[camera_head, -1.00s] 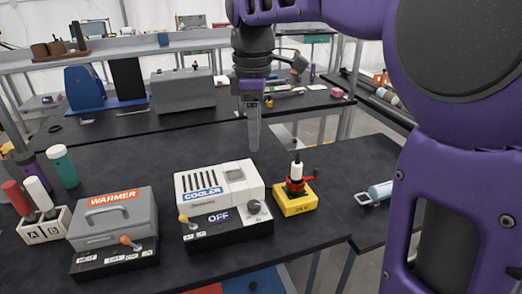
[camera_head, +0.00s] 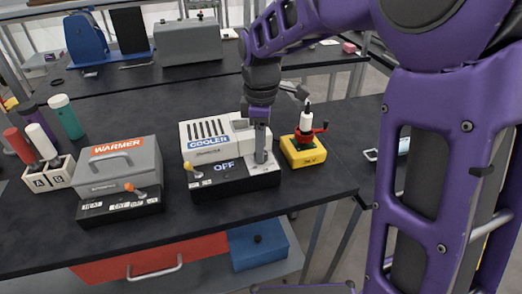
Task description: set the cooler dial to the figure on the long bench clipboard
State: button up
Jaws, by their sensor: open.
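The white and black cooler (camera_head: 205,135) stands on the dark bench, with a blue COOLER label and a display reading OFF. A yellow-tipped lever is at its left front. My gripper (camera_head: 261,158) points down at the cooler's right front, over the spot where the dial showed earlier. The fingers hide the dial, and I cannot tell whether they touch it. The jaws are open. No clipboard with a readable figure shows.
The grey warmer (camera_head: 118,170) stands left of the cooler. A yellow block (camera_head: 303,152) with a red and white device stands close at the right. A rack with bottles (camera_head: 48,178) is at far left. The bench's front strip (camera_head: 180,222) is clear.

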jog(key=shift+f, duration=0.65)
grip_shut()
